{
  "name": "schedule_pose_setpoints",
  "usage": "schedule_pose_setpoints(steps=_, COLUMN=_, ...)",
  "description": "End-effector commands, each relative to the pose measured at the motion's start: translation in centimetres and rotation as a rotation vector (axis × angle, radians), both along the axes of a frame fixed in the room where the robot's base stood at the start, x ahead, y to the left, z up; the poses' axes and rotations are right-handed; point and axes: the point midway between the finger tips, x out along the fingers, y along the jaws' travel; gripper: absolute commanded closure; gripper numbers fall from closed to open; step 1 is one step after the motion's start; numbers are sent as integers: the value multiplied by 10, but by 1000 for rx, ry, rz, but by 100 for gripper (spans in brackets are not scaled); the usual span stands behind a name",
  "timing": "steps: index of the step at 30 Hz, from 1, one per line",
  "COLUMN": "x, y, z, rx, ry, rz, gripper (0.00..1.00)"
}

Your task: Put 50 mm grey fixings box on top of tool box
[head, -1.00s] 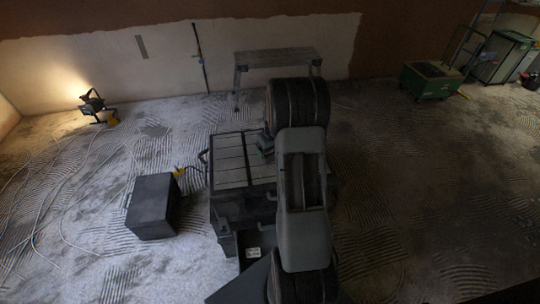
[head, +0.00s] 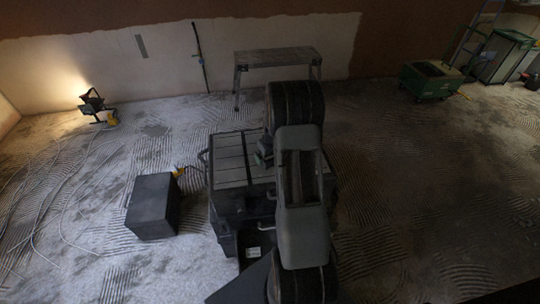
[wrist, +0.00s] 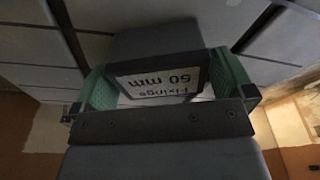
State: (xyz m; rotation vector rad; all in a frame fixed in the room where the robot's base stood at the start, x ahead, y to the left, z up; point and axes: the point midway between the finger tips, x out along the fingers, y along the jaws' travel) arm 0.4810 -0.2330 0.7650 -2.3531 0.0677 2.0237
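The grey fixings box (wrist: 158,42) is in the wrist view, with its white "Fixings 50 mm" label upside down. My gripper (wrist: 165,82) has its green fingers on the box's two sides, and they appear to touch it. In the head view my gripper (head: 264,151) is low over the right part of the tool box lid, and my arm hides most of the fixings box. The tool box (head: 230,160) is large and dark, with a grooved grey lid. I cannot tell whether the fixings box touches the lid.
A black case (head: 152,207) stands on the floor left of the tool box. A lit work lamp (head: 94,104) with trailing cables is at the far left. A step platform (head: 277,58) stands behind. A green cart (head: 431,80) is at the back right. The right floor is clear.

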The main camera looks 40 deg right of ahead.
Motion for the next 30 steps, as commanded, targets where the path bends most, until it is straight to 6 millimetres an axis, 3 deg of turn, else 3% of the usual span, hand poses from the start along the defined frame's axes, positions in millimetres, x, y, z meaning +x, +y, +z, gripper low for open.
schedule_pose_setpoints(steps=8, x=-1, y=0, z=14, rx=-2, ry=-4, rz=0, gripper=0)
schedule_pose_setpoints(steps=21, x=-13, y=0, z=94, rx=-2, ry=-4, rz=0, gripper=0)
schedule_pose_setpoints(steps=27, x=-16, y=1, z=115, rx=-1, ry=-2, rz=1, gripper=0)
schedule_pose_setpoints(steps=30, x=-19, y=11, z=127, rx=-3, ry=-6, rz=6, gripper=0)
